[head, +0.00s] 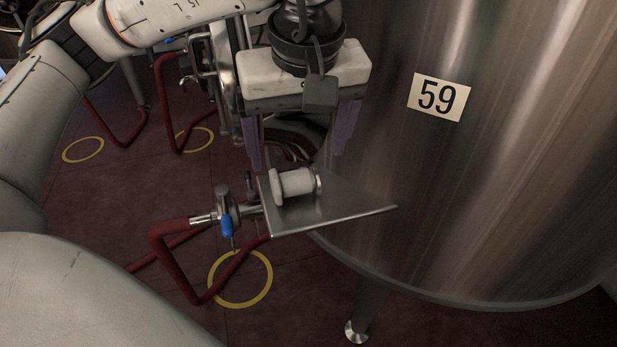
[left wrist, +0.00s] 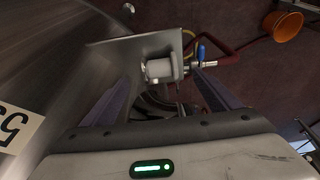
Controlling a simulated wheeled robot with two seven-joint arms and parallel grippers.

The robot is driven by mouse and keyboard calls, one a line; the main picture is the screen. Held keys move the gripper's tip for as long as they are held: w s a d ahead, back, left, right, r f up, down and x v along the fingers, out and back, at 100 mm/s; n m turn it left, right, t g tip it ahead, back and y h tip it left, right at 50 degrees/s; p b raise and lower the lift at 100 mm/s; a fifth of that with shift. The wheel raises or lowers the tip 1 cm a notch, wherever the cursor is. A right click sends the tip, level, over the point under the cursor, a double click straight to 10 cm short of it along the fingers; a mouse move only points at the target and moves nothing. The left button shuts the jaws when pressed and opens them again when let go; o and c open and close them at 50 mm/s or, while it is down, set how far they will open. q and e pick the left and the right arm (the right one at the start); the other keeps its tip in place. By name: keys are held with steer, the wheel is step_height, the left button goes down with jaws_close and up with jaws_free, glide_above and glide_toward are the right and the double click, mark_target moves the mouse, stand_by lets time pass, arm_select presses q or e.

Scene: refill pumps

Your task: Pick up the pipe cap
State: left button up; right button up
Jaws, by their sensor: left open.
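The pipe cap (head: 295,186) is a small white cylinder with a wider flange at its left end. It lies on its side on a flat metal shelf (head: 345,208) fixed near the tank. My left gripper (head: 298,160) is open above the shelf, pointing down, its two purple-grey fingers spread wide. The cap is below and roughly between the fingertips in the head view, not touched by them. In the left wrist view the cap (left wrist: 160,68) also shows between the two fingers, on the shelf (left wrist: 150,48). My right gripper is not in view.
A valve with a blue handle (head: 226,228) and a red hose (head: 172,265) sit left of the shelf. An orange bucket (left wrist: 282,25) stands on the dark red floor.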

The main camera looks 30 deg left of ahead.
mark_target(295, 176)
arm_select(q)
steer(key=b+x, duration=0.1)
steer(key=x, duration=0.2)
steer(key=b+x, duration=0.1)
steer(key=x, duration=0.2)
steer(key=w+a+b+x, duration=0.1)
steer(key=x, duration=0.3)
steer(key=shift+r, duration=0.25)
steer(key=c, duration=1.2)
steer(key=shift+c, duration=0.5)
steer(key=shift+r, duration=0.15)
